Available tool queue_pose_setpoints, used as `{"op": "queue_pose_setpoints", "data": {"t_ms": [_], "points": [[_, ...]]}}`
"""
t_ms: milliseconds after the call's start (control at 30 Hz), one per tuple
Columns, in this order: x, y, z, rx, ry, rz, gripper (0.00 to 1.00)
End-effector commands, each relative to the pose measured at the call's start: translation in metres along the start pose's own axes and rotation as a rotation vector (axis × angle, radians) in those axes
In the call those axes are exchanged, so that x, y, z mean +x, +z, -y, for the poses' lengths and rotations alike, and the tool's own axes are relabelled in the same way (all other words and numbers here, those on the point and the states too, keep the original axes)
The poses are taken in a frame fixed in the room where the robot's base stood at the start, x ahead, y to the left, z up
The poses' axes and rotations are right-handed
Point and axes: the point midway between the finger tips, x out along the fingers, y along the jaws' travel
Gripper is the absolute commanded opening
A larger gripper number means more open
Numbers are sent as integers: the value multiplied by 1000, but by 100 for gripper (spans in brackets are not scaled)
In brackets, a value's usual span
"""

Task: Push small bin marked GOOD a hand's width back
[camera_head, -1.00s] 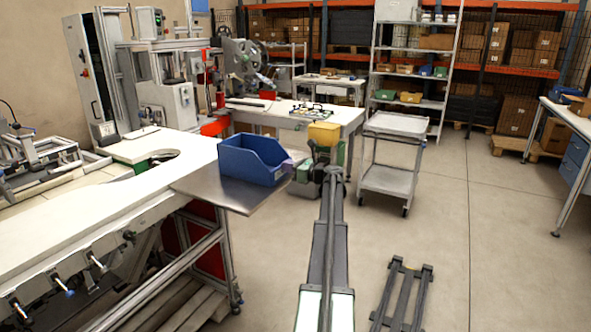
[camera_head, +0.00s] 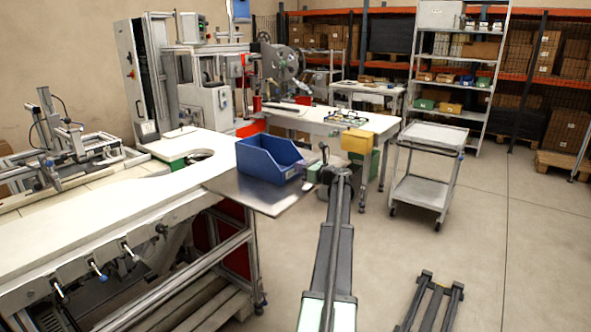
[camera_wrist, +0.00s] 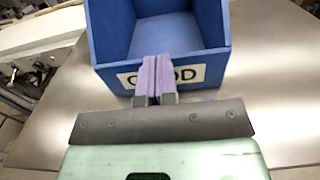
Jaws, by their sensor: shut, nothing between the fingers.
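The blue bin (camera_head: 262,168) sits upright on a bare metal plate (camera_head: 268,204) at the end of the white workbench. In the wrist view the bin (camera_wrist: 105,49) has a white label (camera_wrist: 192,76) on its near wall, with GOOD partly covered by my fingers. My gripper (camera_wrist: 156,62) is shut, with nothing between its purple fingers. The fingertips are at the label, up against or very close to the near wall; exact contact cannot be told. In the head view my gripper (camera_head: 304,178) is to the bin's right, and its tips are hard to make out.
The white workbench (camera_head: 130,215) with its fixtures lies left of the plate. Bare plate lies on both sides of the bin in the wrist view. A yellow box (camera_head: 357,142) and a wheeled cart (camera_head: 428,165) stand behind my arm.

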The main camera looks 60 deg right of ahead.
Motion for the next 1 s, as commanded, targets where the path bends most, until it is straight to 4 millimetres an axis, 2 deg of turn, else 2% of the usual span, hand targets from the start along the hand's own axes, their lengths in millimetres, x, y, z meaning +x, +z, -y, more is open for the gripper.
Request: {"op": "queue_pose_setpoints", "data": {"t_ms": [167,267,367,500,600,700,800,1000], "points": [[-4,0,-1,0,1,0,0],[-17,0,-4,0,4,0,0],[-37,0,-9,0,12,0,0],[-80,0,-8,0,11,0,0],[-104,0,-7,0,12,0,0],[-121,0,-7,0,13,0,0],[-129,0,-6,0,14,0,0],[-130,0,-6,0,14,0,0]]}}
